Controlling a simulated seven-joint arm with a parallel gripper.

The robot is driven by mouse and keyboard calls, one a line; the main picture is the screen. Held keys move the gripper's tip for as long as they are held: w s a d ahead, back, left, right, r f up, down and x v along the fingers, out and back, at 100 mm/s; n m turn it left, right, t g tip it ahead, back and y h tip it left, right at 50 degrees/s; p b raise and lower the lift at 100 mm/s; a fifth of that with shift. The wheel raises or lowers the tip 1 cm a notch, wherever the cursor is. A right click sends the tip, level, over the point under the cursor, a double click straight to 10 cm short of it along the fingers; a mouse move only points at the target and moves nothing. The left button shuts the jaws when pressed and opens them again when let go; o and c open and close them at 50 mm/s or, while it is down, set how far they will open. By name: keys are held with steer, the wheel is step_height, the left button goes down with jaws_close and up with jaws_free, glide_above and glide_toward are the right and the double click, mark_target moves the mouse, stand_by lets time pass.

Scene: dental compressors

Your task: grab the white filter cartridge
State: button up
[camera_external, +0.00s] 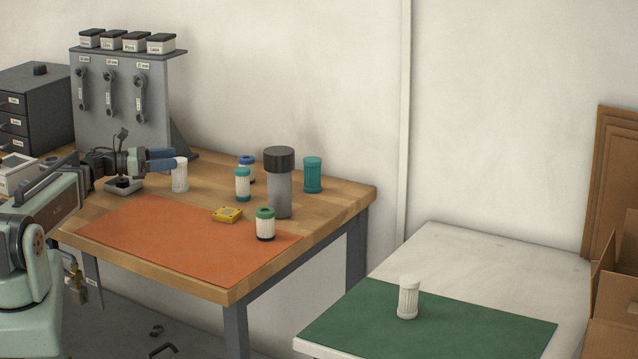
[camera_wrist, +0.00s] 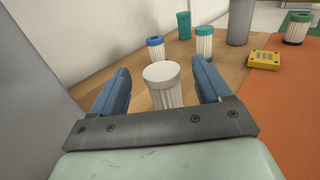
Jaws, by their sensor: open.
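A white filter cartridge (camera_external: 180,174) stands upright on the wooden workbench, behind the orange mat's left part. My gripper (camera_external: 176,158) is beside it, pointing right, with its blue fingers near the cartridge top. In the wrist view the white cartridge (camera_wrist: 162,86) appears between the two open blue fingers (camera_wrist: 160,88), with space on both sides; its lower part is hidden by the gripper body. A second all-white cartridge (camera_external: 408,298) stands on the green mat of the other table at the right.
Cartridges with blue (camera_wrist: 155,48), teal (camera_wrist: 204,41) and green caps (camera_external: 265,224), a solid teal one (camera_external: 313,175), a grey canister (camera_external: 279,190) and a yellow gauge box (camera_external: 227,214) stand farther right. A grey tool panel (camera_external: 125,95) rises behind my arm. The orange mat (camera_external: 165,240) is mostly clear.

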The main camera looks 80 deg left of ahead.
mark_target(184, 159)
steer(key=shift+f, duration=0.15)
steer(key=shift+f, duration=0.2)
steer(key=shift+w, duration=0.35)
steer(key=w, duration=0.4)
steer(key=shift+w, duration=0.15)
steer(key=c, duration=1.1)
steer(key=shift+o, duration=0.2)
steer(key=shift+r, duration=0.1)
